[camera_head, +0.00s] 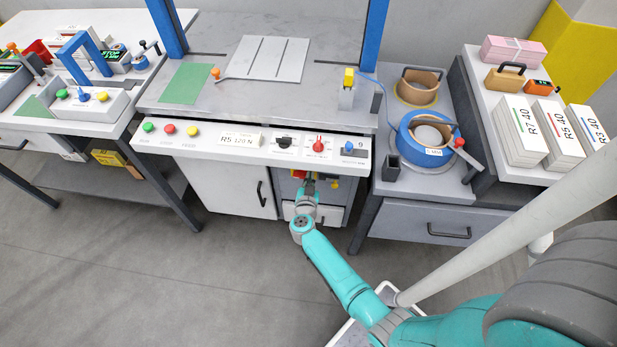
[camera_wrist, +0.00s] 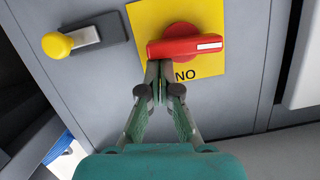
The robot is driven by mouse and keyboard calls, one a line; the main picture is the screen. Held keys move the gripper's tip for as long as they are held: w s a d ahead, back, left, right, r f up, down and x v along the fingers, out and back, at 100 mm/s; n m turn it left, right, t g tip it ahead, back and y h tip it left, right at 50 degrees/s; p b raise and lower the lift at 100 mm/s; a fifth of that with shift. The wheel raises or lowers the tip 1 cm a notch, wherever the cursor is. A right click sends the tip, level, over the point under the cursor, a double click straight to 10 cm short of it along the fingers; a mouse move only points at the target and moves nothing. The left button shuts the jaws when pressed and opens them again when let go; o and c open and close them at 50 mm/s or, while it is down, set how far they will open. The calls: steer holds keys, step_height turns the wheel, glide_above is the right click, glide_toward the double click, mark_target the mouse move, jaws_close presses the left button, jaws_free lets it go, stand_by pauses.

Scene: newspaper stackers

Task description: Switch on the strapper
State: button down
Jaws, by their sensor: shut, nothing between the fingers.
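The strapper (camera_head: 235,188) is the grey bench machine with a row of buttons along its front. In the wrist view a red rotary switch (camera_wrist: 186,48) sits on a yellow plate (camera_wrist: 155,15) on its front panel. Its handle lies nearly horizontal, with a white mark at the right end. Black letters below it read "NO", which is "ON" if this view is upside down. In the head view the switch (camera_head: 298,174) shows small under the front edge. My gripper (camera_wrist: 158,68) is shut and empty, its tips at the handle's lower edge, left of the letters; contact is unclear.
A yellow-knobbed lever (camera_wrist: 58,44) sits left of the switch in the wrist view. A control strip (camera_head: 205,138) overhangs my gripper in the head view. A side table (camera_head: 430,195) with strap rolls stands to the right. The floor in front is clear.

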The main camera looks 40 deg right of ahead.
steer(key=shift+f+m+t+y, duration=0.15)
steer(key=shift+f+m+t, duration=0.5)
steer(key=shift+m, duration=1)
steer(key=shift+f+m+t+y, duration=0.2)
steer(key=shift+f+m+t, duration=0.3)
steer(key=shift+f+m, duration=0.75)
steer(key=shift+f+m+t+y, duration=0.15)
steer(key=shift+f+m+t, duration=0.35)
steer(key=shift+m, duration=1.5)
steer(key=shift+w+a+f, duration=0.1)
